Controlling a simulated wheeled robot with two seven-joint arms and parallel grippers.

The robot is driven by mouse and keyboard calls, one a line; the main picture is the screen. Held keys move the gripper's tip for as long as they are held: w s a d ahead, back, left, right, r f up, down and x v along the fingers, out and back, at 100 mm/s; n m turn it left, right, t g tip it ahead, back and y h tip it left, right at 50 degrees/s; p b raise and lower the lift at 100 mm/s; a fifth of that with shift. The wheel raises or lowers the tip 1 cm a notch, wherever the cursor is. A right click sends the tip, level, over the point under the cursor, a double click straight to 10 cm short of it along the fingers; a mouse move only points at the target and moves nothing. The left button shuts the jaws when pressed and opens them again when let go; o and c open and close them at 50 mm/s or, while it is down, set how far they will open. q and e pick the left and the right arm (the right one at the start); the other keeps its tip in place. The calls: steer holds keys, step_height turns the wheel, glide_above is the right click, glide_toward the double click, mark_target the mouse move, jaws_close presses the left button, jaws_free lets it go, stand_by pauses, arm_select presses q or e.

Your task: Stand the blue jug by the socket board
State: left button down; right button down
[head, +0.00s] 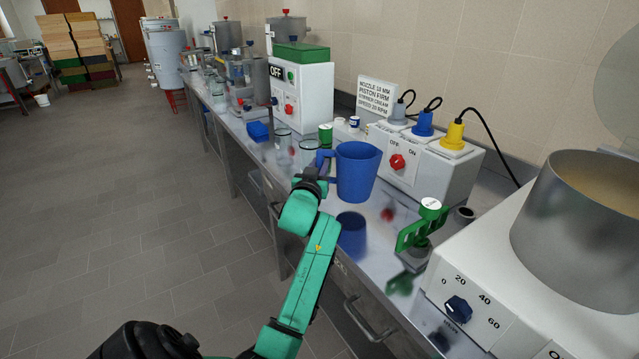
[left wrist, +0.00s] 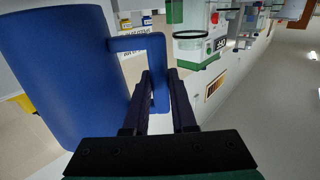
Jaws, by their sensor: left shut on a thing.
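The blue jug (head: 357,172) is upright in the head view, with its handle (head: 322,158) towards the left. My left gripper (head: 318,172) is shut on that handle. In the left wrist view the fingers (left wrist: 160,100) lie on either side of the handle bar, and the jug (left wrist: 65,75) fills the left side. A gap between the jug and its reflection suggests it hangs just above the bench. The socket board (head: 428,168), a white box with grey, blue and yellow plugs and a red knob, stands right behind and to the right of the jug. My right gripper is not in view.
The shiny metal bench (head: 375,225) has bare room in front of the socket board. A green-handled thing (head: 422,228) stands to the right, before a white heater with a big pot (head: 580,235). Glass jars (head: 284,146) and a green-lidded pot (head: 326,135) stand left of the jug.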

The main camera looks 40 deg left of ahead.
arm_select(q)
steer(key=f, duration=0.4)
steer(key=shift+d+f, duration=0.2)
steer(key=shift+f, duration=0.1)
steer(key=shift+a, duration=0.1)
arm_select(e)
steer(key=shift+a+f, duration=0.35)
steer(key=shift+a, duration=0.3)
arm_select(q)
steer(key=shift+f+b, duration=0.2)
steer(key=shift+b, duration=0.2)
steer(key=c, duration=0.7)
jaws_free()
steer(key=shift+c, duration=0.2)
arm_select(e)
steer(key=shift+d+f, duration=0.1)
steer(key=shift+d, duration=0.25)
arm_select(q)
steer(key=shift+r, duration=0.1)
